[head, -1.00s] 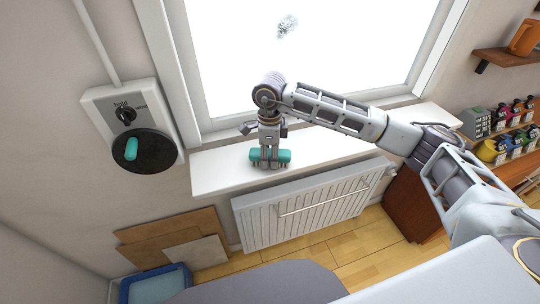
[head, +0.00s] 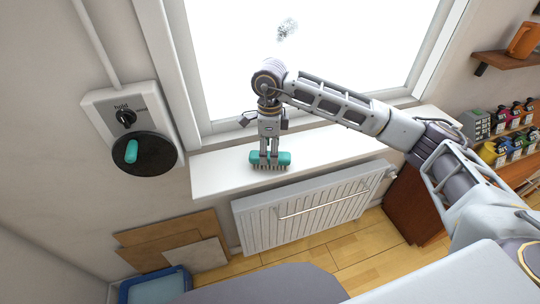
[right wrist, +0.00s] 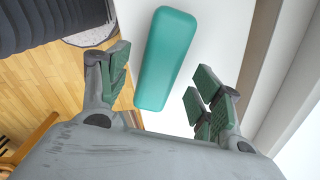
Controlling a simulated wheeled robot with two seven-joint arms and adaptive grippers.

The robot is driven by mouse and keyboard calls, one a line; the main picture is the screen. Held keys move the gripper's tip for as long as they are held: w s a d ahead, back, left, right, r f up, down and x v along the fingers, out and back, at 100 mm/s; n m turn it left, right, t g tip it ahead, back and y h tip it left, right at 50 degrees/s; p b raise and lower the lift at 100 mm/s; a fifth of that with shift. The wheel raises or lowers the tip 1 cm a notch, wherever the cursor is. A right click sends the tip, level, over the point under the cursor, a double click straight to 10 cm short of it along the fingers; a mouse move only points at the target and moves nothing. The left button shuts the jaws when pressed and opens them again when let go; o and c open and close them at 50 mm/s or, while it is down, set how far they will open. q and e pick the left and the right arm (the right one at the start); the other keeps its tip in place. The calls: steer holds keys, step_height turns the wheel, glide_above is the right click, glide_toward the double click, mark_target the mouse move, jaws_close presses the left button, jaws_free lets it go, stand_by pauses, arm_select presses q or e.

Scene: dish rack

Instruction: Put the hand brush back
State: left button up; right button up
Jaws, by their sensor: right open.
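The hand brush, with a teal back (head: 284,158) and bristles underneath, is at the white windowsill (head: 220,170) below the window. Whether its bristles rest fully on the sill is hard to tell. My right gripper (head: 270,157) points down over the brush's middle. In the right wrist view the open fingers (right wrist: 160,90) are on either side of the teal back (right wrist: 168,55), with visible gaps. The brush extends beyond the fingertips there. My left gripper is out of view.
A wall box (head: 125,98) with a knob and a black disc (head: 150,160) carrying a teal piece is at left. A radiator (head: 300,208) hangs below the sill. Shelves with bottles (head: 515,145) stand at right. The sill is clear on both sides of the brush.

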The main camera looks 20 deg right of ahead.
step_height(320, 180, up, 8)
stand_by(0.5)
steer(key=shift+r, duration=0.1)
jaws_close()
stand_by(0.5)
stand_by(0.5)
stand_by(0.7)
